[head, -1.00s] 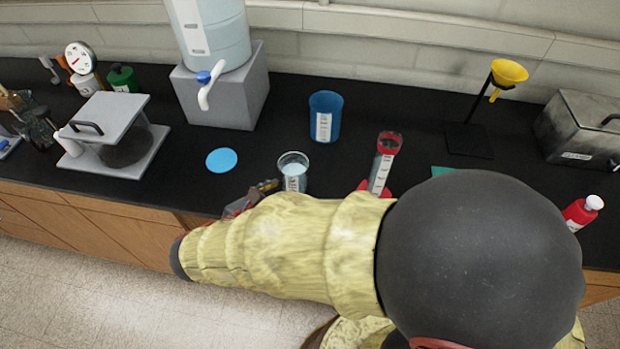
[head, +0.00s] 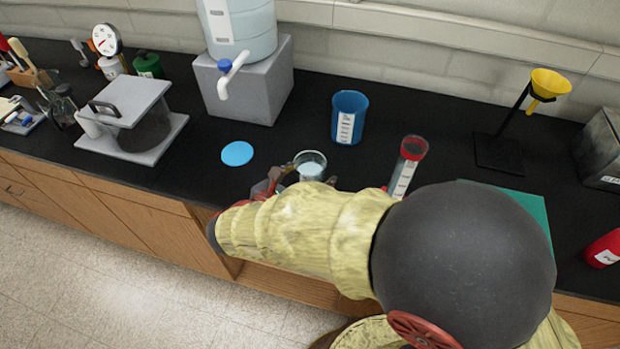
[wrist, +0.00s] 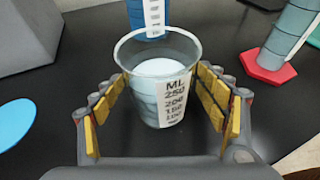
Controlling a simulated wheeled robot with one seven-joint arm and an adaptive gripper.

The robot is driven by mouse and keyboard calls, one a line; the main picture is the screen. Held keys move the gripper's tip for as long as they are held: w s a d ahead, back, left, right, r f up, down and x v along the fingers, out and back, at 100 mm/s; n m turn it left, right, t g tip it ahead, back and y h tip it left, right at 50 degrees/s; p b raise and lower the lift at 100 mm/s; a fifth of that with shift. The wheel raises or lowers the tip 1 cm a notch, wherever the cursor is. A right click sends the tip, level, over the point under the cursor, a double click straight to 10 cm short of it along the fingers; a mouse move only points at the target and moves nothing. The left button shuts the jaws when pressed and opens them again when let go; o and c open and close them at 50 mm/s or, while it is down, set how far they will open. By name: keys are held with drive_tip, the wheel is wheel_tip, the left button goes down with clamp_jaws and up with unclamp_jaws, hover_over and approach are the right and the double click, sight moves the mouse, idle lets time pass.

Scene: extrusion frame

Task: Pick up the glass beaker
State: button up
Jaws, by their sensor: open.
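The glass beaker (wrist: 160,85) stands upright on the black bench, with a white scale marked ML and a pale content inside. In the wrist view it sits between the two open fingers of my gripper (wrist: 163,105), with one finger on each side. A small gap seems to show on both sides, so I cannot tell that either pad touches it. In the head view the beaker (head: 311,166) shows just beyond my arm, which hides its lower part. My gripper (head: 297,181) is partly hidden there too.
A blue beaker (head: 349,118) stands behind the glass beaker. A red-rimmed cylinder (head: 407,168) with a red base (wrist: 268,68) is to the right. A light blue disc (head: 237,153) lies left. A water jug on a grey block (head: 243,85) is behind left.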

drive_tip(key=c, duration=0.4)
drive_tip(key=c, duration=1)
drive_tip(key=shift+o, duration=0.2)
drive_tip(key=shift+r, duration=0.2)
